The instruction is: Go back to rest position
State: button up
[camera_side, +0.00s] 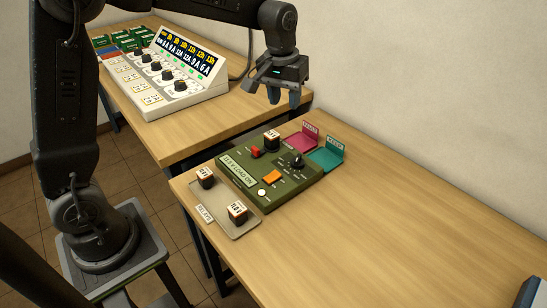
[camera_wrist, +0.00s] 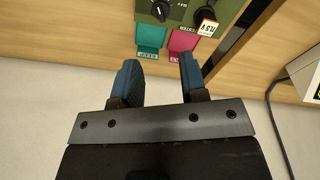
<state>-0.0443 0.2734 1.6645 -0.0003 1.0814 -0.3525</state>
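My gripper (camera_side: 284,93) hangs fingers-down above the far edge of the front table, behind the green tester box. In the wrist view its two blue fingers (camera_wrist: 160,82) stand apart with nothing between them. The green tester box (camera_side: 268,172) has a red switch, an orange switch, a black knob and a battery standing at its back.
A pink bin (camera_side: 301,139) and a teal bin (camera_side: 328,157) sit behind the box; the wrist view also shows them. A charger console (camera_side: 172,75) stands on the back table near green packs (camera_side: 119,40). The front table's right side is mostly clear. A wall stands behind.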

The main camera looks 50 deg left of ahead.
jog(key=s+d+r+m+t, duration=0.1)
jog(key=s+m+t, duration=0.1)
jog(key=s, duration=1)
jog(key=s+d+r+m+t, duration=0.1)
jog(key=s+r+m+t, duration=0.1)
jog(key=s, duration=1)
jog(key=shift+m, duration=0.3)
